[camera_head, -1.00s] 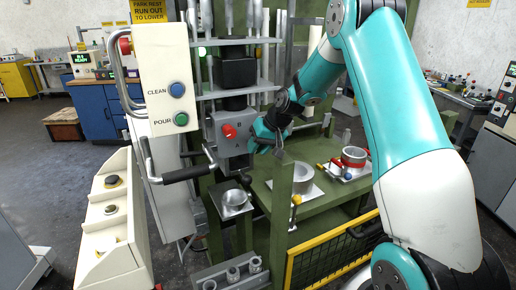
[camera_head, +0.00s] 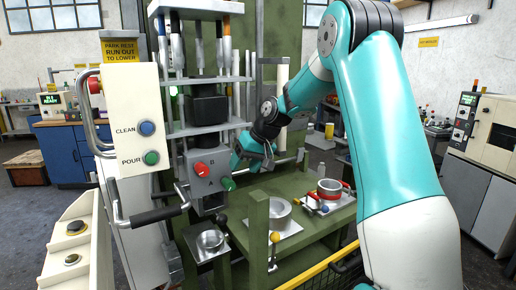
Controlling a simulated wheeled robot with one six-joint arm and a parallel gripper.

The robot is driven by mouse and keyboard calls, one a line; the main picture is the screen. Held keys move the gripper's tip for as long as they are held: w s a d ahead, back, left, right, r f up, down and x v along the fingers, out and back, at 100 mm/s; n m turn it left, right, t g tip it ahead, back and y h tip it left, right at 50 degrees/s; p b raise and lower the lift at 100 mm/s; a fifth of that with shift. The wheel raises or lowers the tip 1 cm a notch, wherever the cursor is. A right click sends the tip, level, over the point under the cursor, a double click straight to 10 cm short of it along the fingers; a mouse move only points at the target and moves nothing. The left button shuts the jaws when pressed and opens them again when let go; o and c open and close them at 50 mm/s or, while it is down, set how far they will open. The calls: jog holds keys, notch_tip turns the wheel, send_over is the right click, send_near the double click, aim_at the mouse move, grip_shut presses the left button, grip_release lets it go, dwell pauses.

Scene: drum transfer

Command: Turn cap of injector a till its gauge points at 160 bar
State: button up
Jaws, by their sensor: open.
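A grey control box (camera_head: 205,190) on the green press frame carries a red knob (camera_head: 200,169) marked B and, below it to the right, a green knob (camera_head: 227,184) marked A. No gauge dial or bar reading can be made out. My gripper (camera_head: 237,165) is at the end of the teal arm, just right of the box and close to the green knob. It is small and partly hidden by my wrist, but its jaws are open. I cannot tell whether it touches the green knob.
A green post (camera_head: 258,235) stands in front of the bench, which bears a grey ring (camera_head: 277,211) and a red-banded ring (camera_head: 330,188). A white panel (camera_head: 137,125) with CLEAN and POUR buttons is at left.

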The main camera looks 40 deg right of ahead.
jog(key=v, duration=0.9)
jog(key=shift+b, duration=0.45)
jog(key=s+a+f+n+g, duration=0.15)
jog(key=s+a, duration=0.25)
jog(key=a, duration=0.4)
jog(key=s+a+n+y+b, duration=0.1)
jog(key=s+a+n, duration=0.15)
jog(key=a, duration=0.45)
jog(key=s+a+f+n+g, duration=0.1)
jog(key=s+a, duration=0.3)
jog(key=a, duration=0.4)
jog(key=s+a+f+n+g, duration=0.1)
jog(key=s+a+f+n, duration=0.1)
jog(key=s, duration=0.6)
jog(key=s+a+f+n+g, duration=0.1)
jog(key=s+a+f+n, duration=0.1)
jog(key=s+a, duration=0.4)
jog(key=s+f, duration=0.1)
jog(key=s, duration=0.1)
jog(key=shift+s+f+n+g+b, duration=0.3)
jog(key=shift+f+g, duration=0.05)
jog(key=shift+f, duration=0.05)
dwell(0.4)
